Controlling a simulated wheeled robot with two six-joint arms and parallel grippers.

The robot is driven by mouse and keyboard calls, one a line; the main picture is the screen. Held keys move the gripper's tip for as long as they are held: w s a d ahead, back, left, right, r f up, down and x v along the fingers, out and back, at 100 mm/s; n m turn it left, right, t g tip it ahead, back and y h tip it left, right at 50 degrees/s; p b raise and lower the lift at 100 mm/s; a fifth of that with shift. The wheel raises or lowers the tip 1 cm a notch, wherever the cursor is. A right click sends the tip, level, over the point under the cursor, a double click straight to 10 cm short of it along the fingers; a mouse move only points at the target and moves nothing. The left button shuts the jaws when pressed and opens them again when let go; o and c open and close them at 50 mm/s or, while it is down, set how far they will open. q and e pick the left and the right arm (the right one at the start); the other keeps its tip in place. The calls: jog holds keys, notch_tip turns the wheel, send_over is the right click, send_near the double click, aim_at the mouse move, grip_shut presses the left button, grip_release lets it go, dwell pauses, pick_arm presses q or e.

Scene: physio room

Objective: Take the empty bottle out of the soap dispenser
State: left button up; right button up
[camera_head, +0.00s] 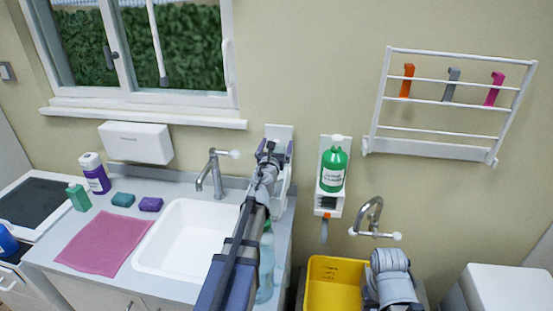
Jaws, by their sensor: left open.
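My left gripper (274,151) is open, with its fingers spread in front of a white wall-mounted dispenser (280,132) right of the sink tap. The gripper and arm cover most of this dispenser, so I cannot tell whether a bottle sits in it or whether the fingers touch anything. A second white wall dispenser (328,208) to the right holds an upright green bottle (332,169) with a white label. A pale translucent bottle (266,262) stands on the counter, partly behind my left arm. My right gripper is out of view; only a grey part of that arm shows at bottom right.
A white sink (187,240) with a tap (212,172) lies left of my left arm. A purple bottle (95,174), a green bottle (78,197), two sponges and a pink cloth (105,240) lie further left. A yellow tub (335,274) stands under the second tap (374,215).

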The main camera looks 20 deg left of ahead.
pick_arm(q)
grip_shut()
dwell(0.8)
